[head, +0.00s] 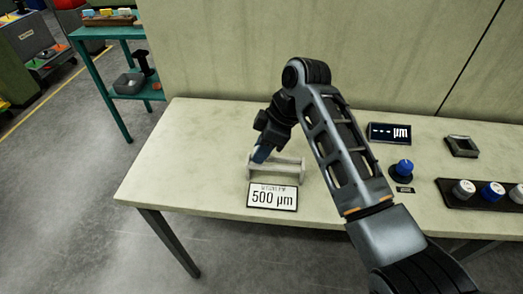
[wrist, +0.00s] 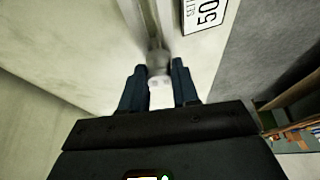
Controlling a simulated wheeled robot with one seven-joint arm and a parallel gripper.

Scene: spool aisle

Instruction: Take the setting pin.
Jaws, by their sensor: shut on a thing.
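A pale grey stand (head: 287,175) with raised ends is on the table behind a white sign reading "500 µm" (head: 272,197). My gripper (head: 260,154) is low at the stand's left end, its dark blue fingers pointing down. In the wrist view my gripper (wrist: 159,78) has one finger on each side of a small grey piece, which I take to be the setting pin (wrist: 158,62). The fingers are shut on it. It lies in line with the long grey bar of the stand (wrist: 147,22). Whether it still touches the stand I cannot tell.
To the right are a display reading "--- µm" (head: 389,132), a blue knob (head: 404,168), a dark square tray (head: 462,146) and a black rack (head: 452,193) with white and blue capped pieces. A panel rises behind the table. The table's left part is clear.

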